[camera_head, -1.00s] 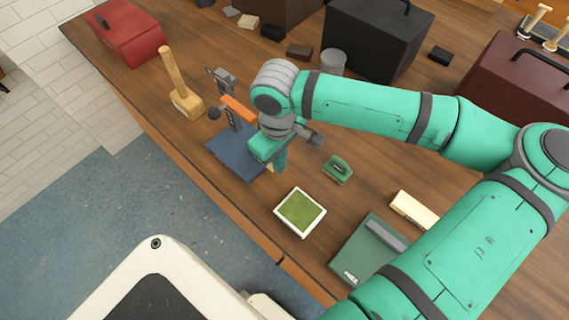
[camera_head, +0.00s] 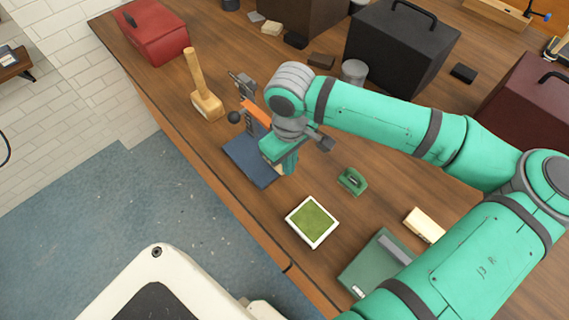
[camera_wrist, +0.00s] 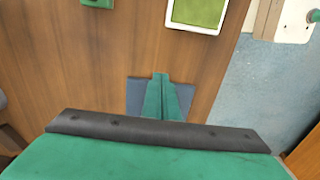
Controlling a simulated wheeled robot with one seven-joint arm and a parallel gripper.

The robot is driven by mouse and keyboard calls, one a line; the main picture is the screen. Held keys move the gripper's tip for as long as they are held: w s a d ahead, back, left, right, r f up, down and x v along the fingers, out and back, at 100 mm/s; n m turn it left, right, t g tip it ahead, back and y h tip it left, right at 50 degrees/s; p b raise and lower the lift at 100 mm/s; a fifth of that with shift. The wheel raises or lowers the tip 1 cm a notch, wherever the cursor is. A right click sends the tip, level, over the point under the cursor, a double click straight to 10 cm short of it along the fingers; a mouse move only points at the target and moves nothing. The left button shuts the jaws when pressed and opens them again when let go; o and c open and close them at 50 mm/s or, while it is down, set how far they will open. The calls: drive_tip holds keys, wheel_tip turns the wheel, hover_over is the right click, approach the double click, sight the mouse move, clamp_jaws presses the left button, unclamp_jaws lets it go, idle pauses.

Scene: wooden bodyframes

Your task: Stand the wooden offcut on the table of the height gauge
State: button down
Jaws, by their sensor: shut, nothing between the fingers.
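The height gauge has a flat blue table (camera_head: 247,163), a dark upright column and an orange arm (camera_head: 257,113) with a black knob. My gripper (camera_head: 289,170) points down at the right edge of the blue table, close to the column. In the wrist view its green fingertips (camera_wrist: 160,76) are together, with the blue table (camera_wrist: 134,97) behind them and nothing between them. I cannot make out the wooden offcut with certainty; my gripper and wrist hide part of the blue table. A pale cream block (camera_head: 424,225) lies on the bench to the right.
A wooden mallet (camera_head: 205,99) stands left of the gauge. A white-rimmed green tray (camera_head: 312,222), a small green tool (camera_head: 352,181) and a green flat device (camera_head: 372,268) lie in front and to the right. Toolboxes (camera_head: 400,45) and small blocks stand behind. The bench edge is near.

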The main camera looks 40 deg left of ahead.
drive_tip(key=d, duration=0.4)
drive_tip(key=shift+s+r, duration=0.1)
drive_tip(key=shift+s, duration=0.25)
wheel_tip(320, 180, up, 10)
drive_tip(key=shift+w, duration=0.1)
